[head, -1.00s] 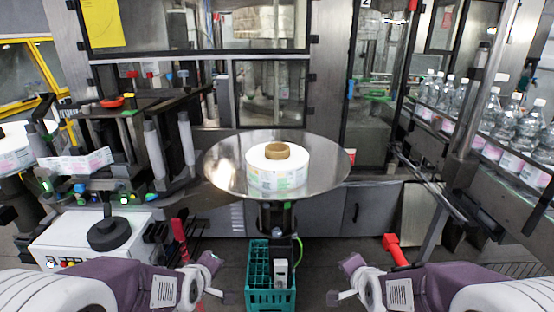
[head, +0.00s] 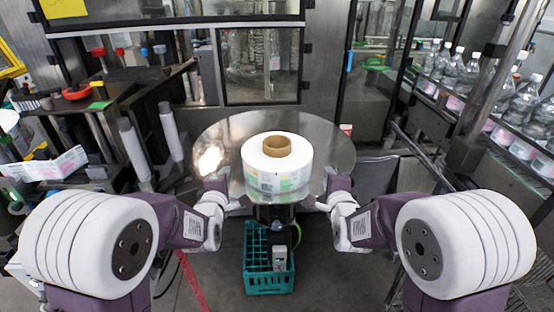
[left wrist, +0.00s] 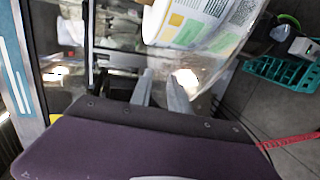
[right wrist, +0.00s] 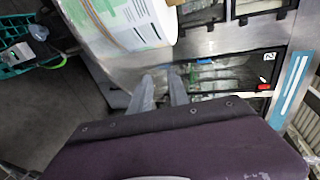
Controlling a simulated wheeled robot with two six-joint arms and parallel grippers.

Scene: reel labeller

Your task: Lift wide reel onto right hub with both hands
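The wide white reel (head: 276,163) with a brown core lies flat on the round steel table (head: 325,135), with printed labels on its side. My left gripper (head: 238,200) is at the reel's left front and my right gripper (head: 318,203) at its right front, both apparently apart from it. The left wrist view shows the reel (left wrist: 205,25) beyond two separated, empty fingers (left wrist: 163,85). The right wrist view shows the reel (right wrist: 125,22) beyond two separated, empty fingers (right wrist: 162,88). I cannot make out the right hub.
A teal crate (head: 268,283) stands on the floor below the table. A labeller bench with rollers (head: 133,150) and a label strip (head: 50,166) is at left. Bottles (head: 510,92) line a conveyor at right. A glazed machine front closes the back.

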